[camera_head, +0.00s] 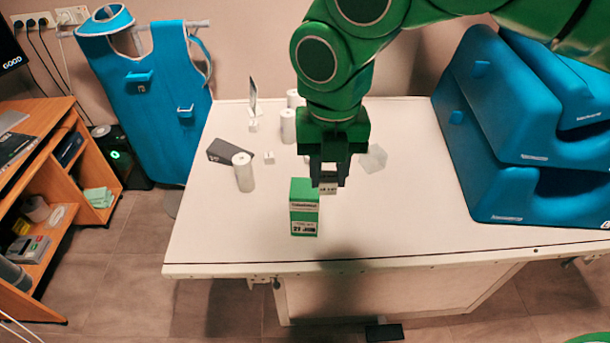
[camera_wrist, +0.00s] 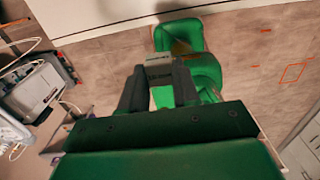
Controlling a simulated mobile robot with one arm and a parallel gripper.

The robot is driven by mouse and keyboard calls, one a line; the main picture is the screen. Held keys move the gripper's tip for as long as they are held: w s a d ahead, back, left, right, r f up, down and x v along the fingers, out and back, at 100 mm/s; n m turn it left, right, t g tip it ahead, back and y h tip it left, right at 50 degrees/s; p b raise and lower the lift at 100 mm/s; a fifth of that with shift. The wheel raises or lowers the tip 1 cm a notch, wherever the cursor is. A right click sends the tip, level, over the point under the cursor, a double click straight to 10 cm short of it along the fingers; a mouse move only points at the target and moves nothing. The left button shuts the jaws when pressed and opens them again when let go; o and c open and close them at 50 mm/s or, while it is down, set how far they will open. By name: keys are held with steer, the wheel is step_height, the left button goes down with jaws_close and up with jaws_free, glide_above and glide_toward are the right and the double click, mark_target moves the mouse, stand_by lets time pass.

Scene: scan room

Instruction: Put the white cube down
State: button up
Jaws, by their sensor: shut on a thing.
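My gripper (camera_head: 328,182) is above the white table (camera_head: 400,215), pointing down, with its dark fingers shut on a small white cube (camera_head: 329,189). The cube has dark print on the face that shows, and the green box partly hides it at the left. In the wrist view the cube (camera_wrist: 158,60) shows as a pale block between the fingertips of my gripper (camera_wrist: 160,72). I cannot tell how far the cube is above the table top.
A green box (camera_head: 304,212) stands just left of and in front of my gripper. White cylinders (camera_head: 243,172), a dark box (camera_head: 225,152), small white blocks (camera_head: 269,158) and a clear block (camera_head: 374,159) stand behind. Blue cushions (camera_head: 500,140) are at right. The table's front right is clear.

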steer(key=w+a+f, duration=0.1)
steer(key=w+f, duration=0.2)
steer(key=w+a+f, duration=0.1)
steer(key=w+f, duration=0.1)
steer(key=w, duration=0.2)
steer(key=w+a+f, duration=0.1)
steer(key=w+f, duration=0.2)
steer(key=w, duration=0.1)
steer(key=shift+a+f, duration=0.1)
steer(key=shift+f, duration=1.9)
steer(key=shift+f, duration=0.1)
steer(key=o, duration=1)
steer(key=shift+r, duration=6.15)
